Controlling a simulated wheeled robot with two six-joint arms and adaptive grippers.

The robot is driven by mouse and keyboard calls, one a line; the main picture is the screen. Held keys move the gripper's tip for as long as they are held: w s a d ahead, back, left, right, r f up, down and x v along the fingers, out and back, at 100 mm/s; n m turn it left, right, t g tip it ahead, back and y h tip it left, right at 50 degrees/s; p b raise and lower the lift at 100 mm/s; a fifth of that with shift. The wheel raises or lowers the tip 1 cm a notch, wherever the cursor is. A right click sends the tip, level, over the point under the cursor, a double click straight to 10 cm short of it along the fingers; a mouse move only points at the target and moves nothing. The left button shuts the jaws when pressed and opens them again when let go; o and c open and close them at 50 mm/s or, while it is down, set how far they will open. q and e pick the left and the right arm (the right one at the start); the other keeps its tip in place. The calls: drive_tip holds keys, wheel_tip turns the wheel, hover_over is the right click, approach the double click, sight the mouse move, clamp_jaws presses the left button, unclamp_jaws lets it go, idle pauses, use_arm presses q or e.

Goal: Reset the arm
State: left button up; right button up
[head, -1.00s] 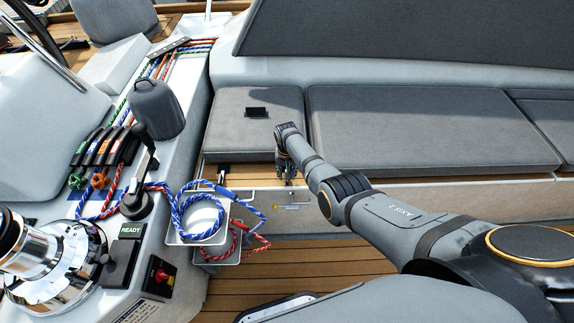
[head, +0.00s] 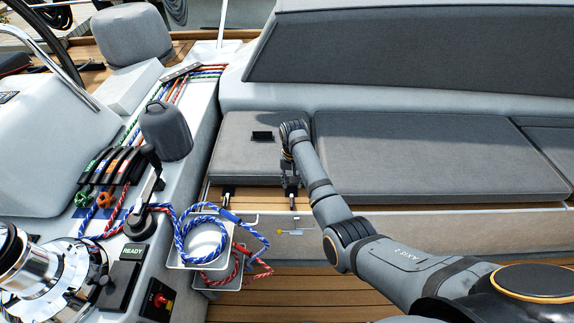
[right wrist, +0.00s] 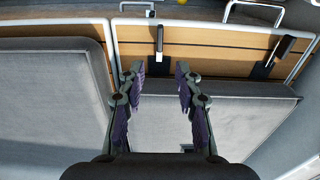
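My right arm (head: 349,235) comes in from the lower right of the head view and reaches to the front edge of the grey bench seat. My right gripper (head: 291,184) points down there, above the wooden strip below the cushion. In the right wrist view the right gripper (right wrist: 160,72) has its two fingers well apart with nothing between them. Grey cushion and wood show behind the fingers. My left gripper is in neither view now.
A square cushion (head: 243,157) with a black latch (head: 262,136) lies left of a long cushion (head: 420,155). Blue rope (head: 190,243) and red rope hang in pale bins at the console. A chrome winch (head: 62,275), rope clutches and a black lever stand at left. Wooden floor (head: 300,290) is clear.

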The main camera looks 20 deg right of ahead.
drive_tip(key=s+d+f+n+t, duration=0.1)
drive_tip(key=s+d+f, duration=0.15)
drive_tip(key=s, duration=0.45)
drive_tip(key=s+d+f+t, duration=0.1)
drive_tip(key=s+d, duration=0.3)
drive_tip(key=s, duration=0.3)
drive_tip(key=s+r+n+t+h, duration=0.1)
drive_tip(key=s+r+n, duration=0.15)
drive_tip(key=s, duration=0.45)
drive_tip(key=s+r+n+t, duration=0.1)
drive_tip(key=s+r, duration=0.3)
drive_tip(key=s, duration=0.2)
drive_tip(key=s+d+f+g+p, duration=0.1)
drive_tip(key=d+f+g+p, duration=0.15)
drive_tip(key=f, duration=1.85)
drive_tip(key=s+d+f+p, duration=0.1)
drive_tip(key=s+f, duration=0.7)
drive_tip(key=s, duration=0.2)
drive_tip(key=s+d+f+m+p, duration=0.1)
drive_tip(key=s+f+p, duration=0.1)
drive_tip(key=s+f, duration=0.6)
drive_tip(key=shift+s, duration=1.05)
